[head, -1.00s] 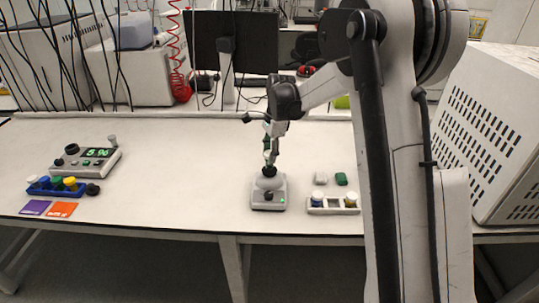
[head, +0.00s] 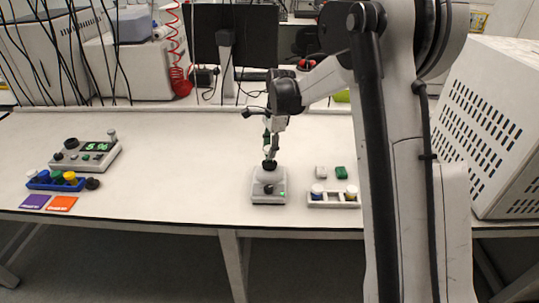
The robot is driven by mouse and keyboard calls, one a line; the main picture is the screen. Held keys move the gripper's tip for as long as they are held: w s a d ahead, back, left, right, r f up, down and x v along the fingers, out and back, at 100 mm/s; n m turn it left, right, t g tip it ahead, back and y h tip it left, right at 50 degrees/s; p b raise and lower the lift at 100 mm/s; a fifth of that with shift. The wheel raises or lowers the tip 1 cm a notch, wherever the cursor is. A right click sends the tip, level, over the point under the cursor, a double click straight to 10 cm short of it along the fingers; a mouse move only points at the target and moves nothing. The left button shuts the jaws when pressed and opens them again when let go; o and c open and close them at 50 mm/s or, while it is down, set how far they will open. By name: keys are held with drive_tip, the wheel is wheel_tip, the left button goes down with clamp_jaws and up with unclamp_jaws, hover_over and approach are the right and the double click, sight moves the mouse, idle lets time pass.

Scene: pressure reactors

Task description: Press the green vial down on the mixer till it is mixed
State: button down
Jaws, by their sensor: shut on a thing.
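The mixer (head: 268,186) is a small grey box with a dark round top, a dark knob and a bright green light on its front. My gripper (head: 269,160) points down at the mixer's top and is shut on the green vial. The vial is mostly hidden by the fingers and too small to make out clearly. The fingertips are right at the dark top, and the vial seems to touch it. A green cap (head: 341,173) and a white cap (head: 320,172) lie on the table to the right of the mixer.
A white rack (head: 333,204) with a few vials stands close to the mixer's right. At left are a grey device with a green display (head: 88,154), a blue rack (head: 42,186) and purple and orange cards (head: 61,203). The table between is clear.

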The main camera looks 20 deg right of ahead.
sight(267, 149)
drive_tip(key=shift+f+b, duration=0.6)
drive_tip(key=shift+f, duration=0.15)
idle(0.4)
idle(1.7)
drive_tip(key=shift+r+p, duration=1.4)
drive_tip(key=shift+r, duration=2.15)
drive_tip(key=shift+s, duration=0.1)
